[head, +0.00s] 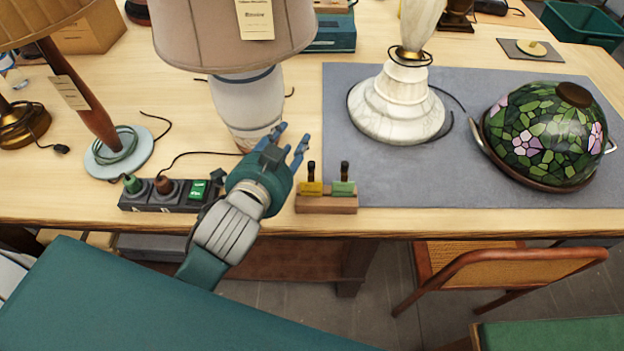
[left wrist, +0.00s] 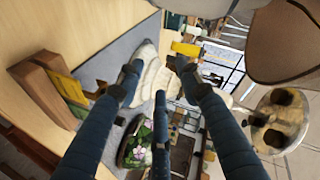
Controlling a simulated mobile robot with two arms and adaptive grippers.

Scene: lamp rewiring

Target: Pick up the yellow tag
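A small yellow tag (head: 312,188) stands in a slotted wooden block (head: 327,205) near the table's front edge, with a dark piece above it. A similar green tag (head: 343,188) stands to its right. My left gripper (head: 292,138) is just left of the block, above the table, its blue fingers spread and pointing toward the back. It holds nothing that I can see. My right gripper is not in view.
A power strip (head: 165,195) lies left of my gripper. A white lamp (head: 245,105) with a tagged shade (head: 235,35) stands behind it. A marble lamp base (head: 397,108) and a stained-glass shade (head: 548,140) rest on the grey mat (head: 410,185). A chair (head: 490,275) stands in front.

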